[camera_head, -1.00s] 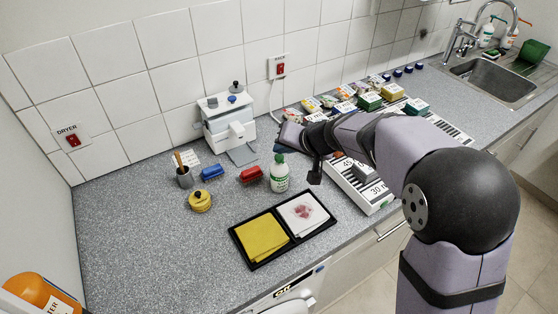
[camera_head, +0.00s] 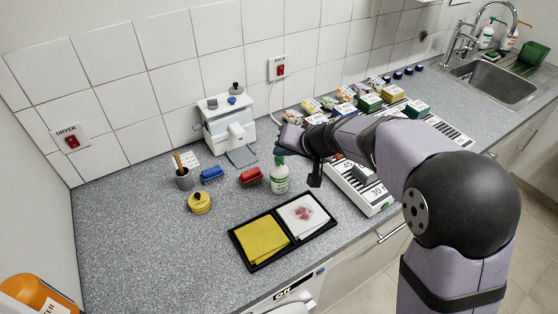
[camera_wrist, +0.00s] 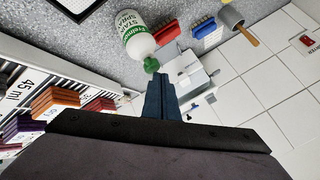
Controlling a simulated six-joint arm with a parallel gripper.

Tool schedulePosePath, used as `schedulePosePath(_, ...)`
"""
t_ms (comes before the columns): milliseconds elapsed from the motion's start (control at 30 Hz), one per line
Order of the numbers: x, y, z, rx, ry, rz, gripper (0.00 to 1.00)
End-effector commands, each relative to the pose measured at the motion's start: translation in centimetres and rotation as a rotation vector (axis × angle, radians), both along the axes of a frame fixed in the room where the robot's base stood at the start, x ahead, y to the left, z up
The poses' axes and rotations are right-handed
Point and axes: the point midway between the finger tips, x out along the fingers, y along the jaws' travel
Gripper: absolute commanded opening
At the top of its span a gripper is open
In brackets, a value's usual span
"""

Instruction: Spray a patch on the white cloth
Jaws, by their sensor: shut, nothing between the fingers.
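The white cloth (camera_head: 316,220) lies in the right half of a black tray and has a pinkish-red patch (camera_head: 303,213) on it. The spray bottle (camera_head: 279,181), white with a green top and a green label, stands upright just behind the tray. It also shows in the wrist view (camera_wrist: 138,40), with its label reading stain spray and its green nozzle pointing toward my fingers. My gripper (camera_head: 283,150) is at the height of the bottle's top. In the wrist view its blue fingers (camera_wrist: 161,84) are together and empty, right beside the nozzle; contact cannot be told.
A yellow cloth (camera_head: 262,238) fills the tray's left half. A red brush (camera_head: 251,176), a blue brush (camera_head: 212,174), a yellow pot (camera_head: 200,202) and a grey cup (camera_head: 184,178) stand left of the bottle. A white rack (camera_head: 365,193) is close on the right. The left counter is clear.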

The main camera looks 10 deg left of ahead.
Motion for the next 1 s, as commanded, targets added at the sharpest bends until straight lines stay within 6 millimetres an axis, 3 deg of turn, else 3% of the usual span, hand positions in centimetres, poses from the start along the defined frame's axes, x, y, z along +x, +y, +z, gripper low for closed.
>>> schedulePosePath(1000,-0.03,0.0,-0.82,0.0,0.001,0.001,0.0)
